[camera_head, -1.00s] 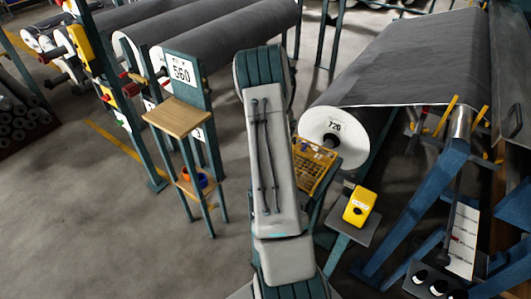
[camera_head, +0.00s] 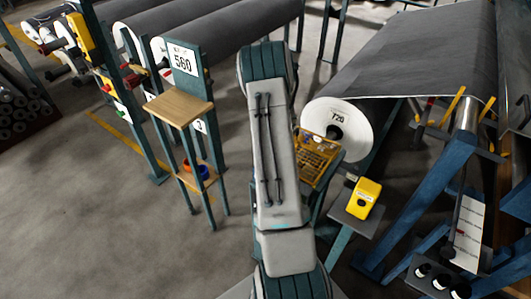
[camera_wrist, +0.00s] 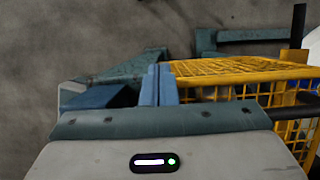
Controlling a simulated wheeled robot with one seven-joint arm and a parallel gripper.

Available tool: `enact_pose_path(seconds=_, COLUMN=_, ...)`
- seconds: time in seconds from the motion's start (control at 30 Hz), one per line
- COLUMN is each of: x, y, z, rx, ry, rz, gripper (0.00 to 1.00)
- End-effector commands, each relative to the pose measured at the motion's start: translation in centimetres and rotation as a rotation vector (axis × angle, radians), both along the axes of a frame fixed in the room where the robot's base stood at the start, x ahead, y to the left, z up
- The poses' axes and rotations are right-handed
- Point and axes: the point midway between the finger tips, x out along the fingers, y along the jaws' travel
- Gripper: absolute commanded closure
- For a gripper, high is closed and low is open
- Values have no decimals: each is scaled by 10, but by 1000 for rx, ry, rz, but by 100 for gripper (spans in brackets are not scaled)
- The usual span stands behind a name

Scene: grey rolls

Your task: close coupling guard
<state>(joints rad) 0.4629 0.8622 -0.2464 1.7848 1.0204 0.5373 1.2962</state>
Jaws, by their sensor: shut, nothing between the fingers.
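The coupling guard is a yellow mesh cage (camera_head: 318,155) at the core end of the roll marked 720, just right of my arm in the head view. In the wrist view its flat mesh top and mesh side (camera_wrist: 235,70) fill the right half. My gripper (camera_wrist: 156,70) shows there as two blue fingers pressed together, empty, beside the left end of the mesh. I cannot tell whether they touch it. My arm hides the gripper in the head view. Whether the guard is fully seated cannot be told.
A yellow box (camera_head: 363,198) stands on a small stand right of the guard. The grey roll (camera_head: 415,60) lies behind. A wooden-shelved stand (camera_head: 179,108) with a 560 sign is left of my arm. Open floor lies at the lower left.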

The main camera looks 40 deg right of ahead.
Motion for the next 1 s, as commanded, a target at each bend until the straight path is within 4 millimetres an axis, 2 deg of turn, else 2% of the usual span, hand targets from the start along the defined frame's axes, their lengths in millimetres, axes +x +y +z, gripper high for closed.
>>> enact_pose_path(seconds=0.17, x=1, y=1, z=18, rx=0, ry=-1, rz=2, gripper=100)
enact_pose_path(seconds=0.33, x=1, y=1, z=47, rx=-1, ry=0, rz=4, gripper=100)
enact_pose_path(seconds=0.7, x=25, y=10, z=115, rx=-3, ry=-3, rz=5, gripper=100)
enact_pose_path(seconds=0.83, x=29, y=11, z=129, rx=-1, ry=-3, rz=3, gripper=100)
enact_pose_path(seconds=1.0, x=30, y=12, z=134, rx=0, ry=1, rz=3, gripper=100)
